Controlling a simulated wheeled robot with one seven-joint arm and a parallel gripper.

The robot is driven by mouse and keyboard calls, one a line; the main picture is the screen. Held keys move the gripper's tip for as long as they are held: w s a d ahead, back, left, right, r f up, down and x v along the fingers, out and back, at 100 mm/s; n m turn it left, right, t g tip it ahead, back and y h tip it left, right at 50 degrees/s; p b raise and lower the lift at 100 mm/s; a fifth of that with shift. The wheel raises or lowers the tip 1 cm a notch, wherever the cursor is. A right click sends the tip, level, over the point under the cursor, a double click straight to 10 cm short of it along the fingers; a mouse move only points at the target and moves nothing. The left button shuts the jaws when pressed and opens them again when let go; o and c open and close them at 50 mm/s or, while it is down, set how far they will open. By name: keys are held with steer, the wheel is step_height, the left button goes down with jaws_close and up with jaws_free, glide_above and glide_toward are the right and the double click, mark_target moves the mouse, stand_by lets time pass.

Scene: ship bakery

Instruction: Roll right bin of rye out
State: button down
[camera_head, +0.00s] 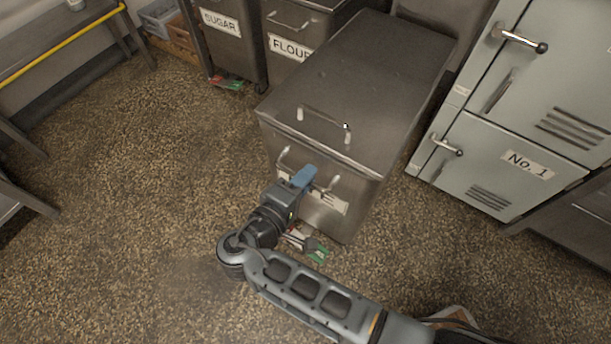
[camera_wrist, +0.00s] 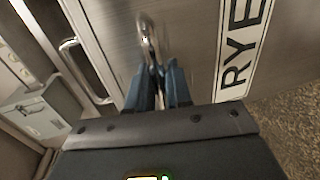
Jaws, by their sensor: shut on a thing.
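The rye bin (camera_head: 365,75) is a grey metal box with a closed lid, standing farther out into the room than the bins beside it. Its RYE label (camera_wrist: 243,45) reads clearly in the wrist view; in the head view my gripper covers most of it. My gripper (camera_head: 307,178) is at the bin's front face, below the lid handle (camera_head: 325,122). In the wrist view its blue fingers (camera_wrist: 158,85) are shut on the bin's front handle (camera_wrist: 147,38). The handle's ends show on both sides of the gripper in the head view.
The flour bin (camera_head: 290,45) and sugar bin (camera_head: 222,50) stand to the left, farther back. Grey lockers (camera_head: 500,160) stand close on the right. A green-and-red packet (camera_head: 316,252) lies on the floor by the bin's front. The speckled floor (camera_head: 150,170) at left is open.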

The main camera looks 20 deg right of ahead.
steer(key=c, duration=1.2)
jaws_free()
steer(key=shift+p+v, duration=0.45)
steer(key=shift+v, duration=3.45)
